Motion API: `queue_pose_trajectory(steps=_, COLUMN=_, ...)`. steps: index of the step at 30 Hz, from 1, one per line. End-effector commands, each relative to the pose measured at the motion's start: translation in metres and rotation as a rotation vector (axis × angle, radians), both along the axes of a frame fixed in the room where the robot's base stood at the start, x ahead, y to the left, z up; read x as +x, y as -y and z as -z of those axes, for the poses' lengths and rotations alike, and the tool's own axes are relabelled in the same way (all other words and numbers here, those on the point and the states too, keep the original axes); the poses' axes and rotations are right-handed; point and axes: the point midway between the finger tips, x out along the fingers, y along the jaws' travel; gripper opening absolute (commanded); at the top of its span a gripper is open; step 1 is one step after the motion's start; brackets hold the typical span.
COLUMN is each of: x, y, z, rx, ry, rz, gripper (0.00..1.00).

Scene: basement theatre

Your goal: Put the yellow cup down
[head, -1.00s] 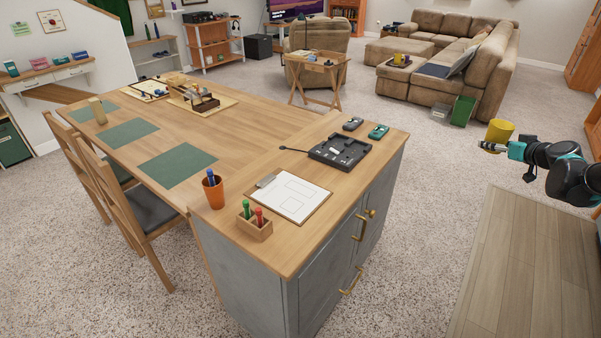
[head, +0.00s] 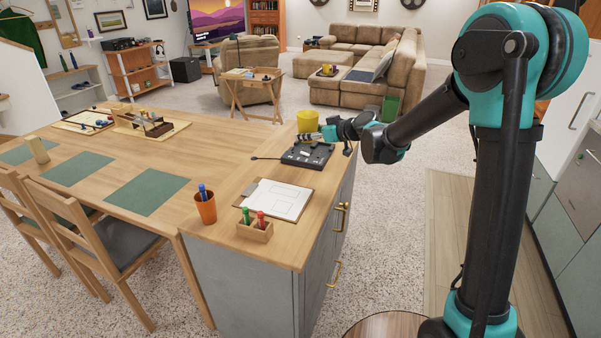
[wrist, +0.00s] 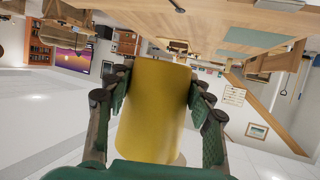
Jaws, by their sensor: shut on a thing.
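The cup looks upright in the head view. I cannot tell whether its base touches the counter or hangs a little above it. My gripper hides part of the counter beside the cup.
A clipboard (head: 274,199), an orange pen cup (head: 205,206) and a wooden marker holder (head: 255,230) stand nearer on the counter. Green mats (head: 146,195) lie to the left. Bare wood lies left of the black tray. Another yellow item (head: 327,69) sits by the sofa.

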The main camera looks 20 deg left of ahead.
Motion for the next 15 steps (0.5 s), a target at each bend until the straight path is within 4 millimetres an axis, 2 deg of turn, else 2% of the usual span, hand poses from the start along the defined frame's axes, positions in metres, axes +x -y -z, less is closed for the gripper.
queue_pose_trajectory(steps=1, x=0.001, y=0.000, z=0.014, rx=0.000, ry=0.000, rz=0.000, gripper=0.23)
queue_pose_trajectory(steps=9, x=0.001, y=0.000, z=0.080, rx=0.000, ry=0.000, rz=0.000, gripper=0.23)
queue_pose_trajectory(steps=15, x=0.001, y=0.000, z=0.117, rx=0.000, ry=0.000, rz=0.000, gripper=0.23)
